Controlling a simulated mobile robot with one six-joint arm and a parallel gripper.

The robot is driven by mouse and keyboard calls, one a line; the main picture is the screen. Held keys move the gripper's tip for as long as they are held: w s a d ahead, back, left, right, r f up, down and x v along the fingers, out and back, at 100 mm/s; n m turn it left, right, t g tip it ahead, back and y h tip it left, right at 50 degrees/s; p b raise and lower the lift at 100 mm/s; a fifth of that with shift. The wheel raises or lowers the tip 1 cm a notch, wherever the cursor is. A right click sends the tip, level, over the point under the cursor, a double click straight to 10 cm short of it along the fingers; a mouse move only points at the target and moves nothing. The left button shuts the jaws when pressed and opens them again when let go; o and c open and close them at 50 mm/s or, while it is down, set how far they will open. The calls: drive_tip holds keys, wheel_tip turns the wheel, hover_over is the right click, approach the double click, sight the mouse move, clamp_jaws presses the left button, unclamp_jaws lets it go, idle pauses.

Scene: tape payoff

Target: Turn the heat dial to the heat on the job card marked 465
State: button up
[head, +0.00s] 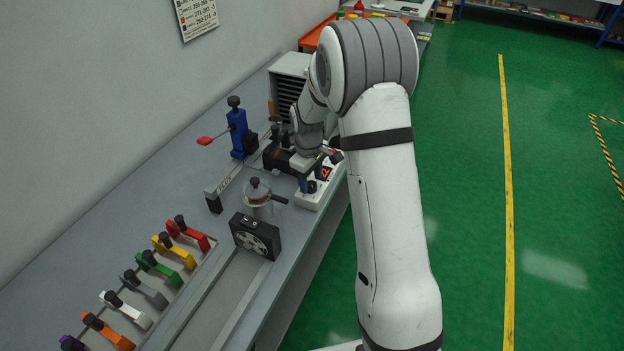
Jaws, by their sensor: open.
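A white control box (316,194) stands at the bench's front edge, with a lit red display (326,173) on its top. A dark knob (312,187) sits on the box beside the display; it looks like the heat dial, but its setting is too small to read. My gripper (305,181) is over the box, close to the knob, with its jaws open. I cannot tell whether the fingers touch the knob or stand around it. My wrist and gripper hide part of the box. I cannot make out a job card marked 465.
A glass pot (257,198) and a black fan-like box (255,236) stand near the control box. A blue post with a red lever (237,133) stands behind. Several coloured clamps (153,262) line the bench's left. A wall chart (196,15) hangs above. Green floor is clear at right.

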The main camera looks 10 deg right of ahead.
drive_tip(key=shift+f, duration=0.85)
drive_tip(key=shift+c, duration=0.5)
